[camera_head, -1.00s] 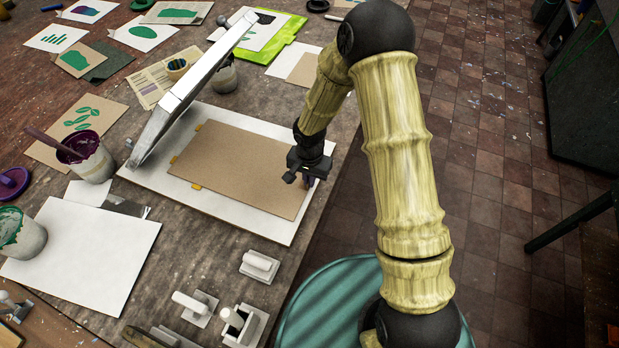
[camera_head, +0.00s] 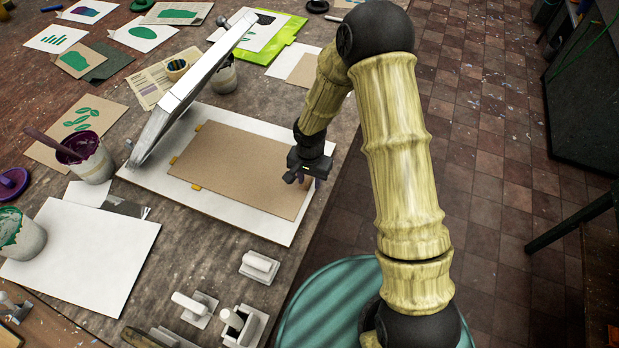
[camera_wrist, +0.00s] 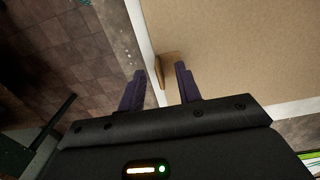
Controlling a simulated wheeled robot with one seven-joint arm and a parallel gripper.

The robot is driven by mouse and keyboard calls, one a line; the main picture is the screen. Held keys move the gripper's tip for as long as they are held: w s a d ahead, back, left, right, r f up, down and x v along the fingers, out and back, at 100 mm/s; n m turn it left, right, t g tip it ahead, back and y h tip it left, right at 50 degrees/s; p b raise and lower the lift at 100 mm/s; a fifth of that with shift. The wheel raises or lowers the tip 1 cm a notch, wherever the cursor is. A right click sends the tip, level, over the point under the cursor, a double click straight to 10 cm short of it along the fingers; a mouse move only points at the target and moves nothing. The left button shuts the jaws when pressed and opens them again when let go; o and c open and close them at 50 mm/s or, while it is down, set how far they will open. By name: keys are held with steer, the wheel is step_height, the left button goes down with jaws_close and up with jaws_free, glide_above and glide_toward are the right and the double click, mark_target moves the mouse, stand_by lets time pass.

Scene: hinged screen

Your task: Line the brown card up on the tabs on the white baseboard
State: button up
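The brown card (camera_head: 245,165) lies flat on the white baseboard (camera_head: 225,211) beneath the raised frame. Yellow tabs show at its edges: one at the top left corner (camera_head: 197,126), one on the left edge (camera_head: 174,159) and one on the lower edge (camera_head: 195,187). I cannot tell whether the card touches each of them. My gripper (camera_head: 302,180) is low at the card's right end. In the wrist view my gripper (camera_wrist: 159,75) has its dark fingers apart, with a small upright brown flap (camera_wrist: 159,72) at the edge of the card (camera_wrist: 235,50) between them.
The hinged metal screen frame (camera_head: 190,88) stands tilted up along the baseboard's left side. Paint pots (camera_head: 92,165), a white sheet (camera_head: 85,252) and printed cards crowd the table's left. White clamp-like blocks (camera_head: 260,266) stand near the front edge. Floor lies to the right.

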steer(key=shift+r, duration=0.15)
steer(key=shift+r+p, duration=2.5)
steer(key=shift+r, duration=0.85)
steer(key=s+d+r+n+t, duration=0.1)
steer(key=s+d+r+n, duration=0.1)
steer(key=s+d+r, duration=0.4)
steer(key=s+d+r+n+t, duration=0.1)
steer(key=s+d+r+n, duration=0.1)
steer(key=s+d+r, duration=0.4)
step_height(320, 180, up, 7)
steer(key=d, duration=0.3)
steer(key=shift+f+t, duration=0.15)
steer(key=shift+t, duration=0.15)
